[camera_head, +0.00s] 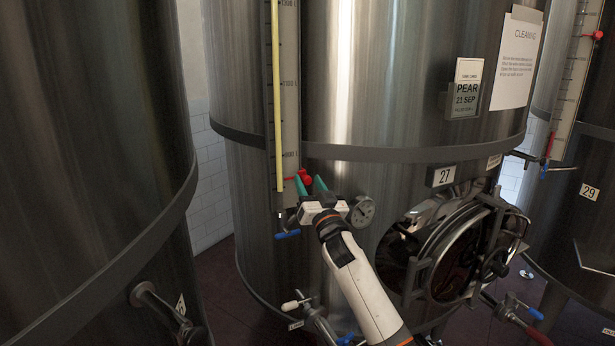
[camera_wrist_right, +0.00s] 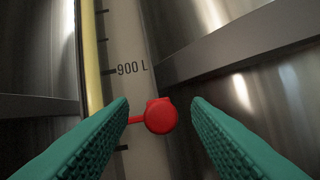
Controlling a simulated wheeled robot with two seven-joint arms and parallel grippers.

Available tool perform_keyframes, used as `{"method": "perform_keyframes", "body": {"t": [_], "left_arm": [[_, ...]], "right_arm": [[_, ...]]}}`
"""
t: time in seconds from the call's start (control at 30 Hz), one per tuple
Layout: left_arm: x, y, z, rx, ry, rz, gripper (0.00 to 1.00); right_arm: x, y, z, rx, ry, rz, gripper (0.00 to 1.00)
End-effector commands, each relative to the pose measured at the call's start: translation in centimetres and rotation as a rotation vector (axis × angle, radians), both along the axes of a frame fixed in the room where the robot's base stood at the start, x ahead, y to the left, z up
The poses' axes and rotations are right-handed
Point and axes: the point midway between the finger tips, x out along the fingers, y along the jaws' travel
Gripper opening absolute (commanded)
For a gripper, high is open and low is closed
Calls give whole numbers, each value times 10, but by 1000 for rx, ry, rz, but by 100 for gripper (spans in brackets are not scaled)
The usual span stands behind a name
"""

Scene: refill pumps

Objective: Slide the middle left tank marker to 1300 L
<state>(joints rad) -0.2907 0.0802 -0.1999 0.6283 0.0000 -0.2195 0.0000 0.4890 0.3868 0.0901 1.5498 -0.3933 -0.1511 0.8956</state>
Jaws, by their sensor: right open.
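The red tank marker (camera_head: 304,176) sits low on the level scale of the middle tank (camera_head: 370,80). In the right wrist view the marker (camera_wrist_right: 160,116) has a round knob with a thin pointer to the left, a little below the 900 L mark (camera_wrist_right: 132,69). The scale strip (camera_head: 289,60) runs upward beside a yellow sight tube (camera_head: 277,90). My right gripper (camera_head: 311,184) is open, its green fingers on either side of the knob; in the wrist view gaps show between the knob and both fingers (camera_wrist_right: 160,105). My left gripper is not in view.
A gauge (camera_head: 361,211) is close right of my right gripper. A blue valve handle (camera_head: 288,234) is below the tube. A dark band (camera_head: 400,153) circles the tank. The round hatch (camera_head: 450,250) is lower right. Upper scale front looks clear.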

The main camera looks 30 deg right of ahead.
Motion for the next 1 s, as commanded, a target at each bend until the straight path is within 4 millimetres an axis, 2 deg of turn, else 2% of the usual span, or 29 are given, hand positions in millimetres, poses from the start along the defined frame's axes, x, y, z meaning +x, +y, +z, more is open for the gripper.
{"method": "perform_keyframes", "body": {"t": [0.2, 0.47, 0.5, 0.57, 0.77, 1.0], "left_arm": [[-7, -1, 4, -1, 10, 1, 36], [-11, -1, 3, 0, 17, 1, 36], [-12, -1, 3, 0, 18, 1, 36], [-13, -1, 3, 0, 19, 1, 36], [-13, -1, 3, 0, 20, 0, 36], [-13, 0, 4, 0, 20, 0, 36]], "right_arm": [[14, -2, 6, 0, 1, 0, 44], [15, -3, 5, 0, 2, 1, 44], [15, -3, 5, 0, 2, 1, 43], [15, -3, 5, 0, 2, 1, 33], [15, -3, 5, 0, 2, 0, 0], [16, -2, 8, 1, 2, -1, 0]]}}
